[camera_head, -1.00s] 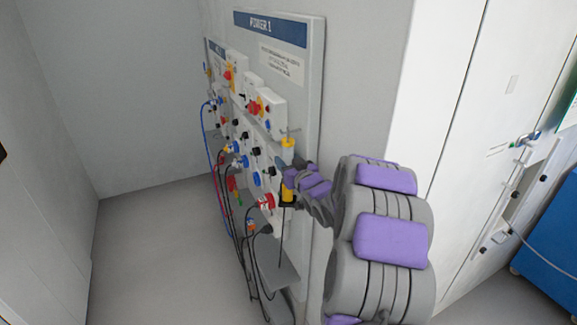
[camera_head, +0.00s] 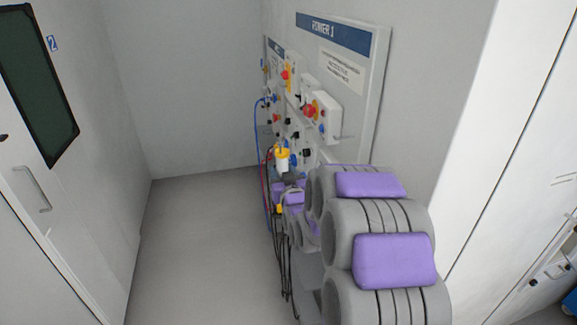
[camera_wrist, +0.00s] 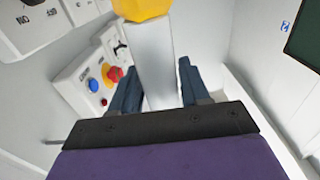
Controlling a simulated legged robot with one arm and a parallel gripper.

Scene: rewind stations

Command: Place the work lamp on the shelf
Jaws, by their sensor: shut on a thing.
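The work lamp (camera_head: 282,162) has a white body and a yellow top. My gripper (camera_head: 284,174) is shut on it and holds it upright in front of the power board. In the wrist view the lamp's white body (camera_wrist: 152,65) stands between the two dark fingers of my gripper (camera_wrist: 158,88), and its yellow top (camera_wrist: 142,8) is cut by the upper edge. A grey ledge (camera_head: 310,270), possibly the shelf, shows low on the board, mostly hidden by my arm.
The power board (camera_head: 368,85) carries switch boxes, knobs and a red button (camera_head: 309,110). Blue, red and black cables (camera_head: 257,150) hang down its left side. A white door (camera_head: 32,165) with a dark window is at the left. The floor (camera_head: 205,235) between is clear.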

